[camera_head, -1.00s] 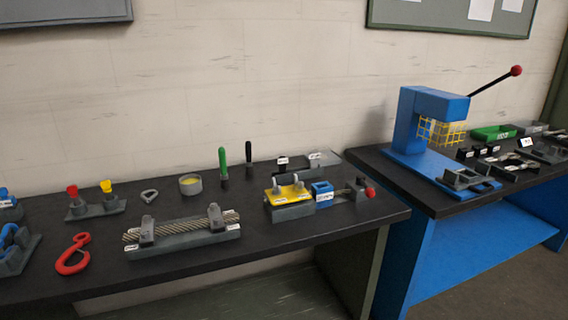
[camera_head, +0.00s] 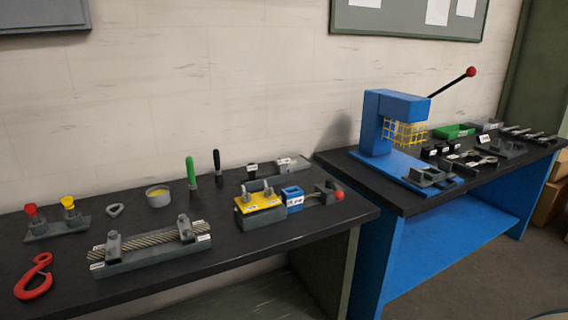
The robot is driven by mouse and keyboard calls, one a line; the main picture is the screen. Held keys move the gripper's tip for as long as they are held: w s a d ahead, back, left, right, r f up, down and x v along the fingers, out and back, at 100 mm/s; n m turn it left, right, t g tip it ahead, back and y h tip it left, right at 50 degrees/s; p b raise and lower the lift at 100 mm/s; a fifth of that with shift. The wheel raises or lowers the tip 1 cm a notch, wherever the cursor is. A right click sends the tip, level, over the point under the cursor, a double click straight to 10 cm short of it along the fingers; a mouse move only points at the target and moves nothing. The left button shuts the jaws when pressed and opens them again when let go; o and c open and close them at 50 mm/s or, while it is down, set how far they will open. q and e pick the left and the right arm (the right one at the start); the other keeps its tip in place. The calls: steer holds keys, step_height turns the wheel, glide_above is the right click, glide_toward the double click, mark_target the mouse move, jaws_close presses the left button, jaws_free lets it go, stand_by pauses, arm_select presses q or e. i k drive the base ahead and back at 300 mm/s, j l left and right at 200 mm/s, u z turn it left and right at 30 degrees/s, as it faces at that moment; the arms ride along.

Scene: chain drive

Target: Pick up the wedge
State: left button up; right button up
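I cannot tell for certain which piece is the wedge. A small grey teardrop-shaped ring (camera_head: 115,210) lies on the left black bench, between the block with red and yellow knobs and a round cup. A grey fixture (camera_head: 150,260) with two clamps holds a length of rope at the front of that bench. A yellow-topped block (camera_head: 258,203) with a blue piece (camera_head: 292,197) and a red-knobbed screw stands to its right. Neither of my grippers is in view.
A red hook (camera_head: 34,277), a cup (camera_head: 158,196), and green (camera_head: 191,173) and black (camera_head: 217,167) handled tools are on the left bench. A blue press (camera_head: 390,125) with a yellow guard and several small parts stand on the right bench. Floor shows at lower right.

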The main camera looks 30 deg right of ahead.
mark_target(283, 164)
steer(key=i+l+u, duration=0.3)
steer(key=l, duration=0.65)
steer(key=l+u, duration=0.35)
steer(key=l, duration=0.6)
